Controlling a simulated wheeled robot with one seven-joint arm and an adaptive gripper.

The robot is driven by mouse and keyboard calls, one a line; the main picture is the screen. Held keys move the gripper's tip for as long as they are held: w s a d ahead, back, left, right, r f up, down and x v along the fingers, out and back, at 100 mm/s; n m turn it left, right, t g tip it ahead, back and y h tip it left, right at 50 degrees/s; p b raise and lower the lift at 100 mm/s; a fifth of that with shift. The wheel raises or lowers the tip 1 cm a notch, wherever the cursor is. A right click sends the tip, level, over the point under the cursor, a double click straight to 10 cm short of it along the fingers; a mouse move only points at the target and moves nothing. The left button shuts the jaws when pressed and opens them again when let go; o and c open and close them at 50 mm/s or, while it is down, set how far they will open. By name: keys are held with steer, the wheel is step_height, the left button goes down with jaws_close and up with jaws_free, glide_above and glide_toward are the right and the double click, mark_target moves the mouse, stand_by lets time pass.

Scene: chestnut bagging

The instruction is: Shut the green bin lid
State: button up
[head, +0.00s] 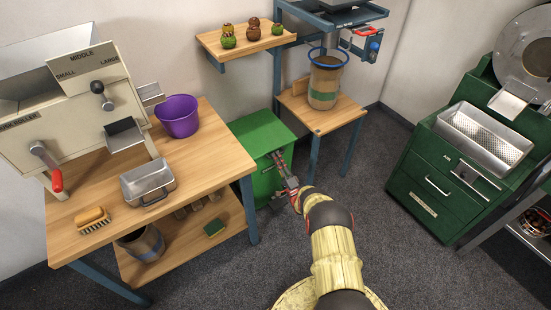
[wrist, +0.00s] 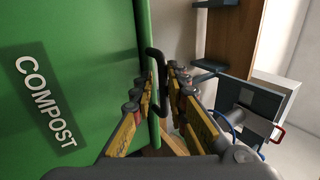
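The green bin (head: 268,182) stands on the floor right of the wooden workbench. Its green lid (head: 258,132) looks flat across the top in the head view; I cannot tell whether a gap is left under it. The wrist view shows the bin's green wall (wrist: 95,50) with a COMPOST label, turned sideways. A black handle (wrist: 152,58) stands out at the wall's edge. My gripper (head: 277,160) is at the bin's front right upper edge. In the wrist view my gripper's fingers (wrist: 164,84) are apart, with the handle between them; a firm hold does not show.
The workbench (head: 185,170) with a purple bucket (head: 178,116) and a metal tin (head: 148,183) is left of the bin. A small table (head: 345,108) with a blue-rimmed container (head: 325,80) stands behind it on the right. Carpet (head: 375,190) is clear to the right.

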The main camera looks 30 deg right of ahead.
steer(key=v, duration=1.1)
steer(key=shift+s+f, duration=0.2)
steer(key=shift+f, duration=0.05)
steer(key=shift+d, duration=0.1)
